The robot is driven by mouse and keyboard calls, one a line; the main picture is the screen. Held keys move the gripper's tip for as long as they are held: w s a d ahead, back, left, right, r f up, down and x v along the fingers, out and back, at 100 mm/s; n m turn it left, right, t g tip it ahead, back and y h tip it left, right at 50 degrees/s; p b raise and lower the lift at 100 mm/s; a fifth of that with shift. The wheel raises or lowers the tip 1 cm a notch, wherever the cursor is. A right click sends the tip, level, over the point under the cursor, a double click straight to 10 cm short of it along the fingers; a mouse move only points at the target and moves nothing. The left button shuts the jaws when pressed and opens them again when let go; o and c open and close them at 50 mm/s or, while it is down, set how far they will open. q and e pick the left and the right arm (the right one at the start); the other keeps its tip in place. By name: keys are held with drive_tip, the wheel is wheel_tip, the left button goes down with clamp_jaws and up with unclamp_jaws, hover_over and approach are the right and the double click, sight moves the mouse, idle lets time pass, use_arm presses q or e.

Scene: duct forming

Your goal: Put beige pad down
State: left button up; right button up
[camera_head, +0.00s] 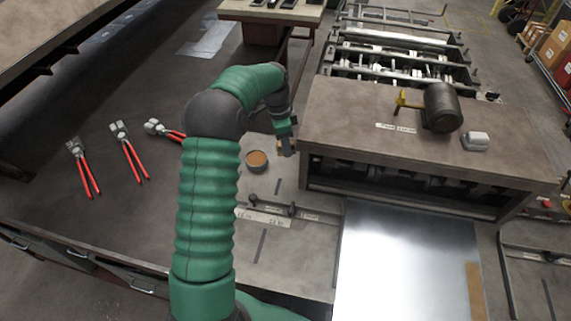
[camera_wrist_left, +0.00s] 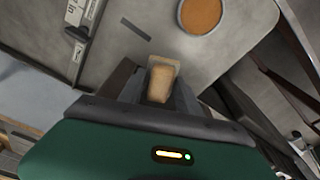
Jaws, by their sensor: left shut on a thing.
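The beige pad (camera_wrist_left: 161,82) is a small tan block between the fingers of my left gripper (camera_wrist_left: 160,92) in the left wrist view. The gripper is shut on it. In the head view my left gripper (camera_head: 287,147) is above the grey metal surface (camera_head: 283,262), close to the left end of the machine, and the pad is mostly hidden there. A round container with orange-brown contents (camera_head: 256,160) sits on that surface, left of the gripper. It also shows ahead of the pad in the left wrist view (camera_wrist_left: 202,14). My right gripper is not in view.
Several red-handled pliers (camera_head: 129,152) lie on the dark bench at left. A shiny metal sheet (camera_head: 405,262) lies in front. Clear surface shows around the container.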

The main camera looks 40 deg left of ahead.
sight(286, 171)
use_arm(q)
drive_tip(key=f, duration=0.6)
drive_tip(key=f+p, duration=0.1)
drive_tip(key=f, duration=0.3)
drive_tip(key=shift+s, duration=0.25)
drive_tip(key=o, duration=1.3)
drive_tip(key=shift+d, duration=0.1)
drive_tip(key=r, duration=0.4)
drive_tip(key=s+r+b, duration=0.1)
drive_tip(key=r, duration=0.3)
drive_tip(key=a+r, duration=0.1)
drive_tip(key=r, duration=0.3)
drive_tip(key=shift+s+b, duration=0.15)
drive_tip(key=shift+b, duration=0.2)
